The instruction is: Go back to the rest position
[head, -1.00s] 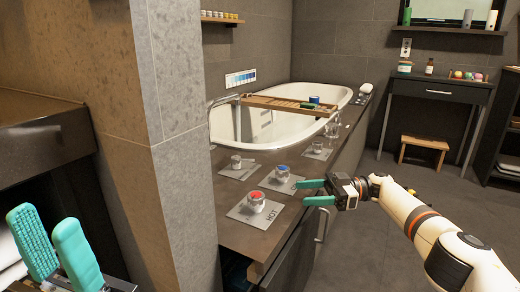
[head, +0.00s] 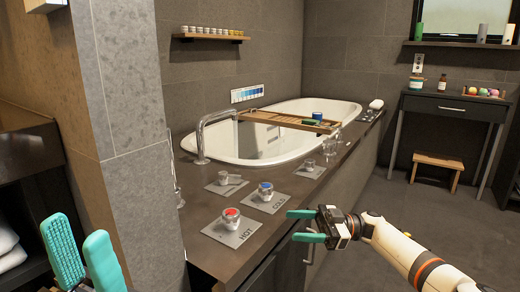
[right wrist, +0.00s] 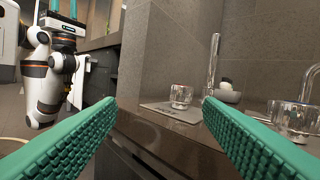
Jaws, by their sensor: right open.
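My right gripper (head: 298,227) is open and empty in the head view. It hangs in front of the dark counter's edge, to the right of the red-topped HOT knob (head: 231,216) and the blue-topped COLD knob (head: 265,190), apart from both. In the right wrist view its two green fingers (right wrist: 160,125) are spread wide with nothing between them. My left gripper (head: 81,247) stands at the lower left of the head view. Its two green fingers point up with a narrow gap between them, and nothing shows in the gap.
A white bathtub (head: 218,142) with a wooden tray (head: 285,121) lies behind the knobs. A stone pillar (head: 123,110) stands between my left gripper and the counter (head: 205,250). A wooden stool (head: 437,160) sits under a dark table (head: 455,107). The floor at right is clear.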

